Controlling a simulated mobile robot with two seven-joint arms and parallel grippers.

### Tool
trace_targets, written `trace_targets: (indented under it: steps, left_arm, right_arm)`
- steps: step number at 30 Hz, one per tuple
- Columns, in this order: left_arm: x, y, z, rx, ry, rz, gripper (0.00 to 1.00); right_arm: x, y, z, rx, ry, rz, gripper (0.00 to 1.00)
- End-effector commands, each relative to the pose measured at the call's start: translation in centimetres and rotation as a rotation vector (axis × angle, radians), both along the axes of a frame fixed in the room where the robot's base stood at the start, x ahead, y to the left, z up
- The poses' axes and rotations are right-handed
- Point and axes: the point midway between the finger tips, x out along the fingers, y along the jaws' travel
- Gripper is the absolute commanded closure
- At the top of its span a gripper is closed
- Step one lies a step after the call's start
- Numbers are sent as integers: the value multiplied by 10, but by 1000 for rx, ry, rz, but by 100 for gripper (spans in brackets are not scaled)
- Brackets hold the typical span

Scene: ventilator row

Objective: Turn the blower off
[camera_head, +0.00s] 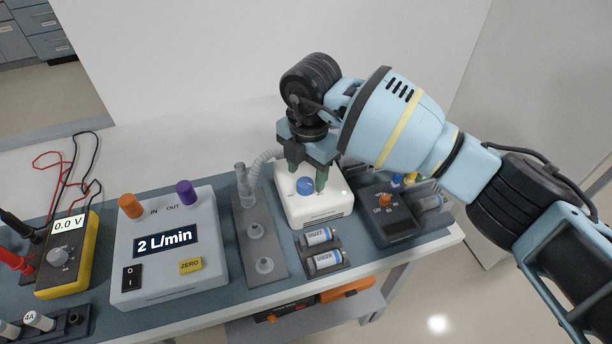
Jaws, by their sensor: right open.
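The blower is a white box (316,208) with a blue knob (305,186) on its top and a small green light near its right edge. A grey corrugated hose (262,163) runs from its left side to a fitting on a grey plate. My right gripper (307,176) is above the blower, pointing down, with its green-tipped fingers apart on either side of the knob. I cannot tell whether the fingers touch the knob. The knob's markings are partly hidden. My left gripper is not in view.
A flow meter (160,275) reading 2 L/min and a yellow multimeter (70,262) stand to the left. Batteries (321,248) lie in a holder in front of the blower. A dark device with an orange knob (388,215) stands close on its right.

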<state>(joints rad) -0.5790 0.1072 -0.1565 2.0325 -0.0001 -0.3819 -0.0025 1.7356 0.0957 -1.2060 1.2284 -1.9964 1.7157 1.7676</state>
Motion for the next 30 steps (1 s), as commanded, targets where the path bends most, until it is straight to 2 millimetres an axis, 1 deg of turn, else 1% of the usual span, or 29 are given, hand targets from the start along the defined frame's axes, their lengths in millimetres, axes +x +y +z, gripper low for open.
trace_targets:
  steps: [1,3,6,15,16,26,30]
  left_arm:
    - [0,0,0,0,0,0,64]
    - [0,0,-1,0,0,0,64]
    - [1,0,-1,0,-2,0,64]
    - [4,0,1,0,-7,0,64]
    - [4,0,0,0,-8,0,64]
    - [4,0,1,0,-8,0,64]
    - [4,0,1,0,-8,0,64]
  right_arm:
    - [0,0,-7,-1,2,0,47]
    - [0,1,-14,-1,1,1,47]
    - [0,1,-19,0,0,2,47]
    - [1,1,-22,1,-1,2,47]
    - [1,1,-22,1,-1,2,48]
    - [1,1,-22,1,-1,2,91]
    - [1,1,-21,1,-1,6,91]
